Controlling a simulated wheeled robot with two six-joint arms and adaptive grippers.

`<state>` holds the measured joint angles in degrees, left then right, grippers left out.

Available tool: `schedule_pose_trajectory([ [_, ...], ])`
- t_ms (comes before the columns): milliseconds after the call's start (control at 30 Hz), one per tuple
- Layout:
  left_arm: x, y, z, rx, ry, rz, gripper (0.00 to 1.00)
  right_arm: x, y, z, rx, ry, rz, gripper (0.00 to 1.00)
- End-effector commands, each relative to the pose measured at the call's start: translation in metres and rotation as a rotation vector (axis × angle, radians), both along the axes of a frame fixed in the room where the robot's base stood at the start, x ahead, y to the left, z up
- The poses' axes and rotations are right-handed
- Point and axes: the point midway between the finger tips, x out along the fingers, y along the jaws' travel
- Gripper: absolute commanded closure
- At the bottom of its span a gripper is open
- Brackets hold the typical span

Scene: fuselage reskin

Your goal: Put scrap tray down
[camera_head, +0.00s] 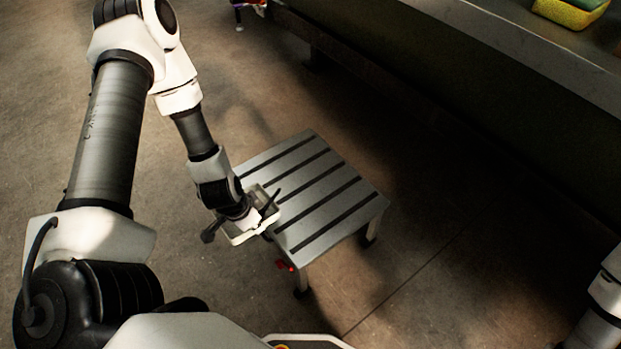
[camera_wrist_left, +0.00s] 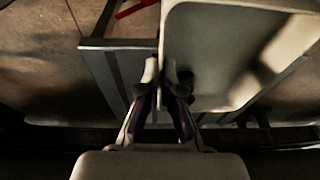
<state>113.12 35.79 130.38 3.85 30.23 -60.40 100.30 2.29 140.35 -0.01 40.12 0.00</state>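The scrap tray is a small pale, shallow tray (camera_head: 240,239) at the left edge of the slatted grey step stool (camera_head: 318,192) in the head view. In the left wrist view the tray (camera_wrist_left: 215,50) fills the upper right, and its inside looks empty where it shows. The stool's frame (camera_wrist_left: 125,44) shows below the tray. I cannot tell whether the tray touches the stool top. My right gripper is out of view.
Most of the stool top, right of the tray, is bare. A small red item (camera_head: 284,265) shows by the stool's front leg. A long bench (camera_head: 510,45) runs along the upper right with a yellow-green block (camera_head: 570,12) on it. Concrete floor around the stool is clear.

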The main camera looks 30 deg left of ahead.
Motion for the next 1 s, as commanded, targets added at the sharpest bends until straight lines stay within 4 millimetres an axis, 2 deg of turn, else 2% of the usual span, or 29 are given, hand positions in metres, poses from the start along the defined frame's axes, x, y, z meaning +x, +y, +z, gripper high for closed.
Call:
schedule_pose_trajectory([
  [167, 0.032, -0.009, -0.009, 0.005, -0.007, -0.006, 1.00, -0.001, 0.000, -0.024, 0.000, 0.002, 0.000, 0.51],
  [500, 0.118, -0.036, -0.021, 0.005, -0.007, -0.005, 1.00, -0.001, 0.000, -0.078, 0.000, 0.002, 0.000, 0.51],
  [600, 0.137, -0.041, -0.021, 0.004, -0.006, -0.003, 1.00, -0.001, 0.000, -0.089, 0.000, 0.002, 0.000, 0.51],
  [767, 0.149, -0.046, -0.022, 0.001, -0.001, -0.001, 1.00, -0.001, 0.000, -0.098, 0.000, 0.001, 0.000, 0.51],
  [900, 0.149, -0.046, -0.047, 0.001, -0.001, 0.000, 1.00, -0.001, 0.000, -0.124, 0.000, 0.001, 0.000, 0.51],
  [1000, 0.149, -0.046, -0.054, 0.001, -0.001, 0.000, 1.00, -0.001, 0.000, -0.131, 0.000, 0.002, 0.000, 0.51],
])
